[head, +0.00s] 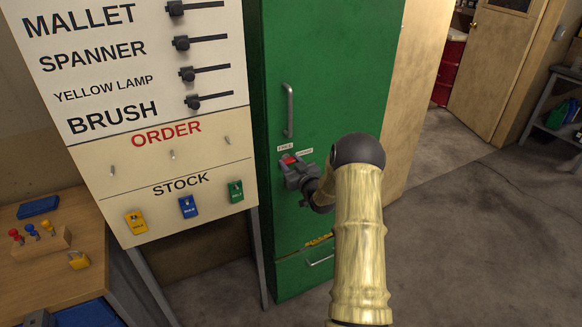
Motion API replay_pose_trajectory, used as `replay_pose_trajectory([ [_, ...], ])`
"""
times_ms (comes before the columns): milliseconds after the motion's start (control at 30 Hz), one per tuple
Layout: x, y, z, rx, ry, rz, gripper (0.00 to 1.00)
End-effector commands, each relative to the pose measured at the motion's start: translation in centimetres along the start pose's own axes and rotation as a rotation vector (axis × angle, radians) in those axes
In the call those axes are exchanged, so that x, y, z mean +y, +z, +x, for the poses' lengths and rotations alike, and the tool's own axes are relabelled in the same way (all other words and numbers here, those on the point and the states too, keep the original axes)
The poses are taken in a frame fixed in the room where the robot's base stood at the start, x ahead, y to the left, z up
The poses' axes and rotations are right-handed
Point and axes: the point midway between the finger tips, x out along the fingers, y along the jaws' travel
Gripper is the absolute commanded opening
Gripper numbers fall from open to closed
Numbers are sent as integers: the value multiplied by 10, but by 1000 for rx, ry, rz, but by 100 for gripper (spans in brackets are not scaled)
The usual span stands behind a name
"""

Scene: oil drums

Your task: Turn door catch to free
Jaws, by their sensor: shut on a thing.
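The green cabinet door (340,60) stands upright in the middle of the head view, with a grey vertical handle (289,110). Below the handle is the red door catch (290,159), with a small white label reading FREE (285,148) above it. A second small label (305,153), too small to read, sits to the right. My gripper (289,164) is shut on the catch, which it largely hides. My arm comes in from the lower right. I cannot tell exactly which way the catch points.
A board (80,180) with tool names, sliders, hooks and coloured tags stands close on the left. A wooden bench (50,265) holds a padlock and coloured pegs. A lower green drawer (290,275) sits under the door. Floor at right (470,230) is clear.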

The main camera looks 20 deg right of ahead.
Motion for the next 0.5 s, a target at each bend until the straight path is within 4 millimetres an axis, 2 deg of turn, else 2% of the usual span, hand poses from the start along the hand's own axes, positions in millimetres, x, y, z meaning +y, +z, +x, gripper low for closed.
replay_pose_trajectory([
  [500, -3, 6, 0, 5, 0, -397, 17],
])
